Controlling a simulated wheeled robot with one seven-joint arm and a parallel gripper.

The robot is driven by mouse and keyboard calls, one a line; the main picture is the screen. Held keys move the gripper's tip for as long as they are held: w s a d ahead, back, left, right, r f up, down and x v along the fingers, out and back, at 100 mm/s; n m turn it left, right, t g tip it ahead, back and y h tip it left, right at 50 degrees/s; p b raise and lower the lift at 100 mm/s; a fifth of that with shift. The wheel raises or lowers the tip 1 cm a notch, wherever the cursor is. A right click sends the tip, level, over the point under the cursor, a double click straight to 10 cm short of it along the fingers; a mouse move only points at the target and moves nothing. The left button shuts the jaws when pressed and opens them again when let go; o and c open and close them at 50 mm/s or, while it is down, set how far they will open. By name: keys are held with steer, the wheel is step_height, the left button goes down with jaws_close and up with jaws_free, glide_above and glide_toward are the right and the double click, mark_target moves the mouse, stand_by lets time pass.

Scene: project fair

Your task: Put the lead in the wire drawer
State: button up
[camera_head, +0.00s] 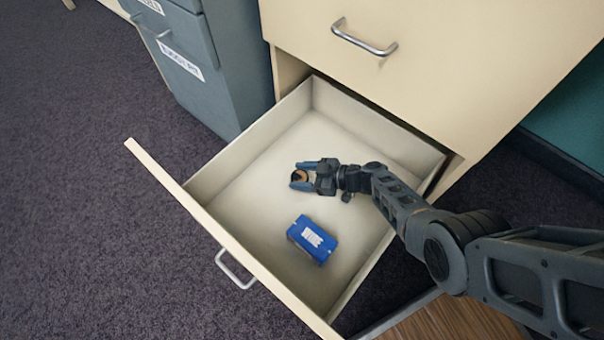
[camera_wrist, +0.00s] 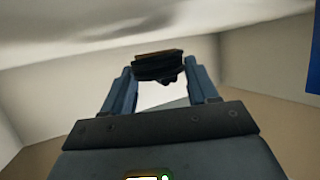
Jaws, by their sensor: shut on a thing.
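My gripper (camera_head: 300,176) is inside an open cream drawer (camera_head: 226,236), over its pale floor. It is shut on a small dark bundle with a brown edge, which looks like the lead (camera_wrist: 158,67). In the wrist view the lead sits between the two blue-grey fingertips. How high it is above the drawer floor is hard to tell. I see no label on the drawer front, which faces away from the camera.
A blue box (camera_head: 312,240) with a white label lies in the drawer, in front of my gripper. A closed cream drawer (camera_head: 420,50) is above. A grey cabinet (camera_head: 205,95) with labelled drawers stands to the left. The drawer's left part is clear.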

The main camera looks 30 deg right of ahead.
steer(key=o, duration=1.1)
steer(key=shift+s+f, duration=0.1)
steer(key=shift+r, duration=0.55)
steer(key=p+v, duration=0.2)
steer(key=v, duration=0.5)
steer(key=shift+d+r+p, duration=0.15)
steer(key=shift+r+p, duration=0.15)
